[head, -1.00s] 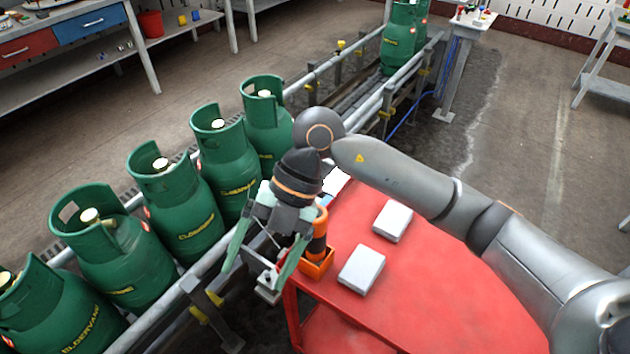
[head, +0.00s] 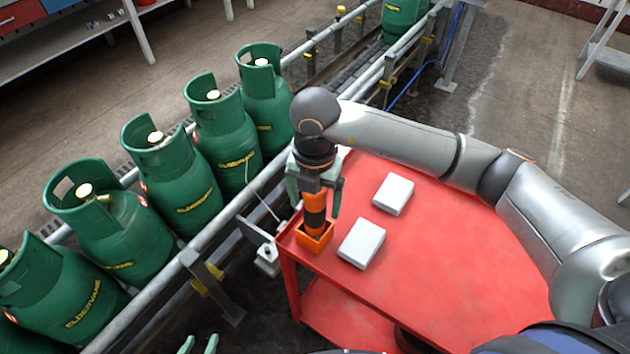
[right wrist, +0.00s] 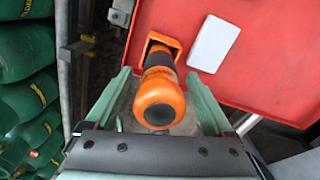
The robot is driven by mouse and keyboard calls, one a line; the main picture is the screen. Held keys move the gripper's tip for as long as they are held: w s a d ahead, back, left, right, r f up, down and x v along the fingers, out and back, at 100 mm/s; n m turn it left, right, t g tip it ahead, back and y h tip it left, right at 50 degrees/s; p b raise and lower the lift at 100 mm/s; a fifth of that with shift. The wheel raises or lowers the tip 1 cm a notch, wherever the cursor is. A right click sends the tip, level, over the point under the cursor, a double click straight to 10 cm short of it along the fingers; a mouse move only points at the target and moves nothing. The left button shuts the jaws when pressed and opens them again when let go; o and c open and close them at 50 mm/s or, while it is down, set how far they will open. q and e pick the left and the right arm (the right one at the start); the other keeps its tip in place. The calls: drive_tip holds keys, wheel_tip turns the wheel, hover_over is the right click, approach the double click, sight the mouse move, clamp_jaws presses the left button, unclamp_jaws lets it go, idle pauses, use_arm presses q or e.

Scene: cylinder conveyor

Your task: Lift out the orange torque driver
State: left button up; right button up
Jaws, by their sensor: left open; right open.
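The orange torque driver (head: 315,212), with a black band, stands upright in a small orange holder (head: 314,238) at the left corner of the red cart. My right gripper (head: 315,205) is above the driver, open, with a finger on either side of its upper part. In the right wrist view the driver's rounded orange end (right wrist: 159,102) sits between the two green fingers of the right gripper (right wrist: 160,100), with gaps on both sides. The driver's lower end is hidden in the holder. My left gripper (head: 198,345) shows only its green fingertips at the bottom edge, apart and empty.
Two white boxes (head: 361,243) (head: 393,194) lie on the red cart top (head: 440,260) to the right of the holder. Several green gas cylinders (head: 180,190) stand on the conveyor at the left, behind a metal rail (head: 225,219) close to the cart.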

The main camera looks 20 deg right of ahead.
drive_tip(key=shift+f, duration=1.45)
clamp_jaws()
idle(0.6)
